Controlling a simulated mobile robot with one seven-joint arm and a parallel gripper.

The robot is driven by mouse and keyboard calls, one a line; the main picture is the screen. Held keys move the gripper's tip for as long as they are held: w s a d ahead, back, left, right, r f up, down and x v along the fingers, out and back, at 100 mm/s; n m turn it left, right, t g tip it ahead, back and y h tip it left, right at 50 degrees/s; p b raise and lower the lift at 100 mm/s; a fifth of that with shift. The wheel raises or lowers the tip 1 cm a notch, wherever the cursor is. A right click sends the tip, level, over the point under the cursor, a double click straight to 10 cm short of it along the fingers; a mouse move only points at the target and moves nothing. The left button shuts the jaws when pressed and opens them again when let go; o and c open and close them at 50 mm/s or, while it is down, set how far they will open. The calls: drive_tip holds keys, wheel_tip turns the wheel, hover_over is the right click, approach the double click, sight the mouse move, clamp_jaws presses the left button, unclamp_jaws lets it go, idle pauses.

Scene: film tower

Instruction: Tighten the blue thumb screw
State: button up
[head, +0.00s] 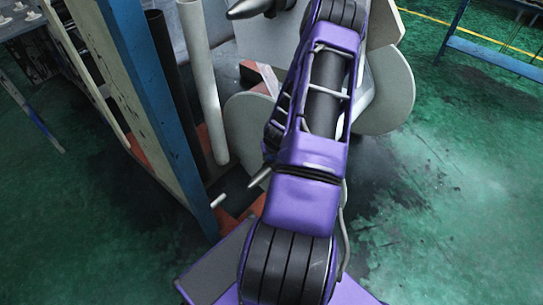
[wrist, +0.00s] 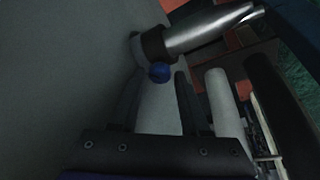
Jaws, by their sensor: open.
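The blue thumb screw (wrist: 159,73) shows in the wrist view as a small round blue knob. It sits on the underside of a dark collar (wrist: 153,46) around a shiny metal spindle (wrist: 205,30). My gripper (wrist: 158,84) is open, with its two dark fingers pointing up the picture toward the screw. The screw appears between the fingertips. I cannot tell whether they touch it or how far off it is. In the head view my purple arm covers the middle, and the screw and gripper do not show.
A large grey disc (wrist: 60,60) fills the left of the wrist view, close to the left finger. Pale rollers (wrist: 218,100) stand at the right. In the head view, pale discs (head: 387,88) flank my arm and a blue post (head: 160,110) stands left. Green floor is open at right.

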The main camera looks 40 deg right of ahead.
clamp_jaws()
